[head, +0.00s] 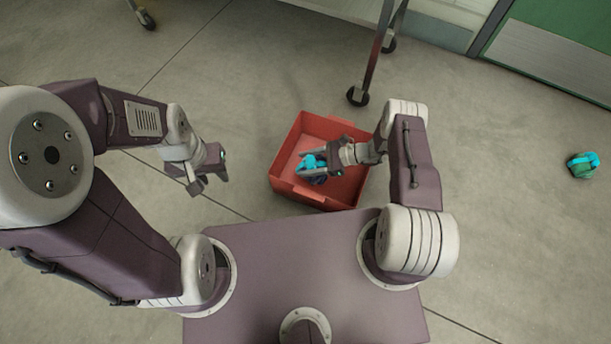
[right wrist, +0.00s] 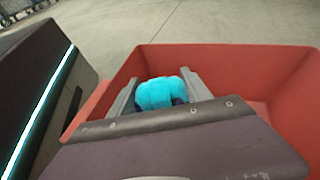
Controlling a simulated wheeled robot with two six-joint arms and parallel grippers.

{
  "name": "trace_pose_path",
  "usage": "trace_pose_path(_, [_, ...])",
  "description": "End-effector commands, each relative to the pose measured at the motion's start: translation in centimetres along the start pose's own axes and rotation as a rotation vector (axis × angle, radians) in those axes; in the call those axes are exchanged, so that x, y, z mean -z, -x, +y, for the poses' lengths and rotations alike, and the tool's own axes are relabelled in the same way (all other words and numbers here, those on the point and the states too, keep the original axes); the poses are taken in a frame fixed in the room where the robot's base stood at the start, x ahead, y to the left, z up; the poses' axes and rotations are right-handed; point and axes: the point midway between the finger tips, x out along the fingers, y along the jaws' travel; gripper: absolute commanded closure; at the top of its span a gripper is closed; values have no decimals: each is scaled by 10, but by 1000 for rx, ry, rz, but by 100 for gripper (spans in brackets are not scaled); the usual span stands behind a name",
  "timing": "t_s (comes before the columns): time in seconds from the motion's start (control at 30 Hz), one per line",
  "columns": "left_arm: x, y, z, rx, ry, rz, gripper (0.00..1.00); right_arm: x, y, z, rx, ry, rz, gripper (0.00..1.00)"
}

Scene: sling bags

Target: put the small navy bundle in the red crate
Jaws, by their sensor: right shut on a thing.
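The small navy bundle (head: 316,179), with bright cyan parts, is between the fingers of my right gripper (head: 318,170). In the right wrist view its cyan top (right wrist: 160,93) shows between the two grey fingers (right wrist: 158,95), which are shut on it. The red crate (head: 345,130) stands on the floor in front of my base, and the held bundle is over its opening. I cannot tell how high the bundle is above the crate floor. My left gripper (head: 208,182) is open and empty, left of the crate.
A green and cyan bundle (head: 582,165) lies alone on the floor at the far right. A wheeled metal leg (head: 372,70) stands just behind the crate. A green door (head: 560,45) is at the back right. The floor between is clear.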

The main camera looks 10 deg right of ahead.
Motion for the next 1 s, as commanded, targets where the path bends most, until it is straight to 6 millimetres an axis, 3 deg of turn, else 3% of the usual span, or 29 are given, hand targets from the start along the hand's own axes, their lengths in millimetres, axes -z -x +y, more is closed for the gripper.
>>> trace_pose_path(0.13, [-1,-9,0,0,0,0,64,9,-18,18,-1,0,0,96])
trace_pose_path(0.33, [-1,-12,0,0,0,0,64,12,-21,21,1,1,0,96])
trace_pose_path(0.57, [-5,-49,-1,0,0,0,64,50,-37,21,1,2,0,96])
trace_pose_path(0.77, [-4,-44,-1,0,0,0,64,45,-34,21,0,2,0,96])
trace_pose_path(1.0, [-5,-51,-1,0,0,0,64,52,-37,21,0,2,-1,96])
